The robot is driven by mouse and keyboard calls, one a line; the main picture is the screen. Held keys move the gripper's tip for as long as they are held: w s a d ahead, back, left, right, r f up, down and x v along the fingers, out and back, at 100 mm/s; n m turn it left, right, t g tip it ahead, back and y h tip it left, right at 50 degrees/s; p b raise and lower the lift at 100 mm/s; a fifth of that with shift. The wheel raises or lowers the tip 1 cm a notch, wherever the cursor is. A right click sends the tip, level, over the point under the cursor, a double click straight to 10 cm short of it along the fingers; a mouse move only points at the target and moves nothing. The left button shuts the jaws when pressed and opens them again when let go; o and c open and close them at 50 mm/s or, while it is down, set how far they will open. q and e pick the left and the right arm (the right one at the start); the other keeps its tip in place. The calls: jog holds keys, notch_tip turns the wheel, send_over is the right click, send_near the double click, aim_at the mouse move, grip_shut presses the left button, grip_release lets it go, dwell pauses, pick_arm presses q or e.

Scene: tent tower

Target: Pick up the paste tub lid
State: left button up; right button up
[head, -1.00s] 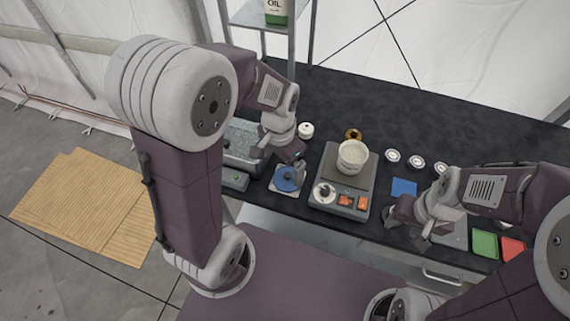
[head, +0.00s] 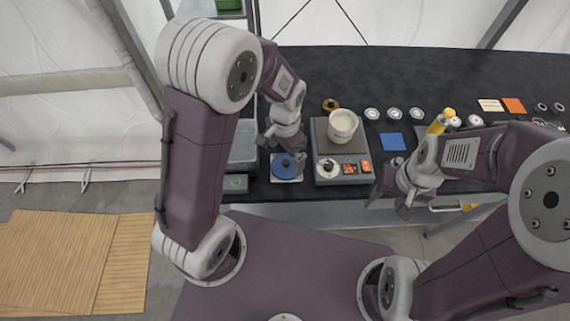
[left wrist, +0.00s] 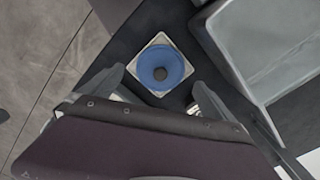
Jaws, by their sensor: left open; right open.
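The paste tub lid, seemingly the round blue disc with a dark knob (head: 287,169), lies on a pale square pad (head: 275,178) at the table's front edge. It also shows in the left wrist view (left wrist: 160,66), centred ahead of the fingers. My left gripper (head: 286,151) is open and empty just over the lid's far side; the fingers look apart from it. In the left wrist view, its two fingertips (left wrist: 158,84) flank the lid's near side. A cream tub (head: 342,125) stands open on a grey scale. My right gripper (head: 388,202) is open and empty by the front edge.
A grey metal bin (head: 243,150) stands just left of the lid. The scale (head: 324,146) stands close on its right. Several small white round pots (head: 372,114), a blue square (head: 392,141) and a yellow bottle (head: 440,121) lie further right. The back of the table is clear.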

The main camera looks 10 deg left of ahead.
aim_at(286, 161)
pick_arm(q)
jog(key=f, duration=0.5)
jog(key=shift+w+d, duration=0.1)
jog(key=shift+w, duration=0.1)
jog(key=shift+f, duration=0.1)
jog(key=c, duration=1.1)
jog(key=shift+c, duration=0.2)
